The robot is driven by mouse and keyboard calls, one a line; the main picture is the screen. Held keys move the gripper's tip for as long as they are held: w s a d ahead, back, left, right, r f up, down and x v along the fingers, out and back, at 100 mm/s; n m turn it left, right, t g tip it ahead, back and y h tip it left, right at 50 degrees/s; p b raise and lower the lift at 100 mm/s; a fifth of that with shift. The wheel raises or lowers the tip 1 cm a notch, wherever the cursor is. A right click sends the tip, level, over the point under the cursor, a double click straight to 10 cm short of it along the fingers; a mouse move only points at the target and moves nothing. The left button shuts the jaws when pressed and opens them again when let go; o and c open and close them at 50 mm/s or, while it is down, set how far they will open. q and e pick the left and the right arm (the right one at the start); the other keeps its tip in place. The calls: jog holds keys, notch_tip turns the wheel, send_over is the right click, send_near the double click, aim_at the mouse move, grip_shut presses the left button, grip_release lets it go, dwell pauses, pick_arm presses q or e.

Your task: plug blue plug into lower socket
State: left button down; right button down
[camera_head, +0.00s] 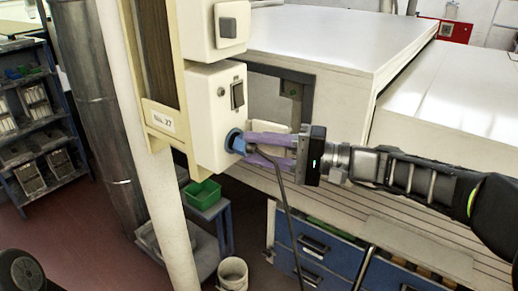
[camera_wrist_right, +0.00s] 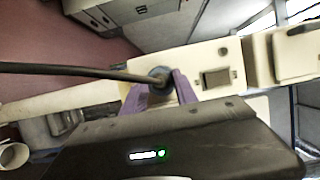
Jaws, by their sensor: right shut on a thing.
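An upper box (camera_head: 214,25) with a grey switch is above. My left gripper is not in view.
A cream post labelled "No. 27" (camera_head: 163,120) carries the boxes. A large white cabinet (camera_head: 325,35) stands behind my right arm. Blue drawers (camera_head: 315,250), a green bin (camera_head: 203,194) and a white bucket (camera_head: 233,272) are below. A shelf rack (camera_head: 35,120) stands at left.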

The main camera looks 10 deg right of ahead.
jog(key=shift+w+a, duration=0.3)
jog(key=c, duration=0.9)
grip_release()
jog(key=b+v, duration=0.2)
jog(key=v, duration=0.5)
jog(key=shift+s+d, duration=0.15)
jog(key=shift+d, duration=0.2)
